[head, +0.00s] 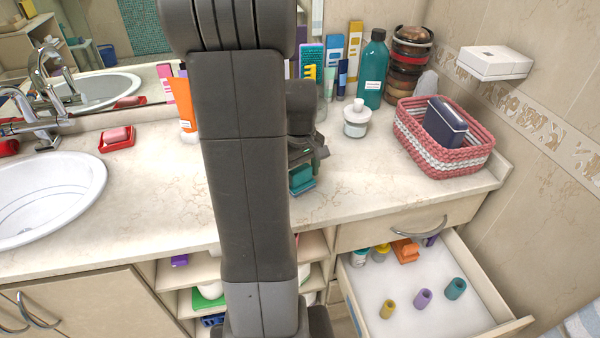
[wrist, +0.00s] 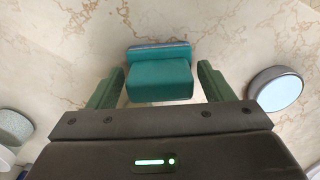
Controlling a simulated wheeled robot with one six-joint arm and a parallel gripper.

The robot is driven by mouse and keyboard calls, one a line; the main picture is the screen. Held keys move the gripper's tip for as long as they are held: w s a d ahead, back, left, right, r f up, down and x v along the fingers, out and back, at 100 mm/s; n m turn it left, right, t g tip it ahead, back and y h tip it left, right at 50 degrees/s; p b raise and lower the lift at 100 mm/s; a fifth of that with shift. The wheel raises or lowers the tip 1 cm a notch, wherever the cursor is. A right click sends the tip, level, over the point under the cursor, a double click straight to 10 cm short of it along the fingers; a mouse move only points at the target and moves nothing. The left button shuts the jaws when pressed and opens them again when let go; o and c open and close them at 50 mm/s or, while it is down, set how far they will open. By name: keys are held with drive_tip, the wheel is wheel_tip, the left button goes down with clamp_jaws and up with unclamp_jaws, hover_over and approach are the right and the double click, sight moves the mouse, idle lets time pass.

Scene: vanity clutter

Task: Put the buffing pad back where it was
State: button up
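A teal block with a darker, bluish edge, which looks like the buffing pad (head: 302,180), rests on the counter just below my gripper (head: 310,156). In the wrist view the teal pad (wrist: 159,77) lies ahead of and between the two green fingertips of my gripper (wrist: 160,82). The fingers are apart, with a narrow gap showing on each side of the pad. My arm hides part of the counter in the head view.
A white-lidded jar (head: 357,118) stands right of my gripper; a teal bottle (head: 372,72) is behind it. A pink-and-white basket (head: 444,160) sits at the counter's right. Below, an open drawer (head: 440,312) holds several small colored items. The counter front is clear.

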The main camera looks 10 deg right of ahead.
sight(300, 168)
drive_tip(key=shift+o, duration=0.7)
wheel_tip(300, 168, up, 12)
idle(1.4)
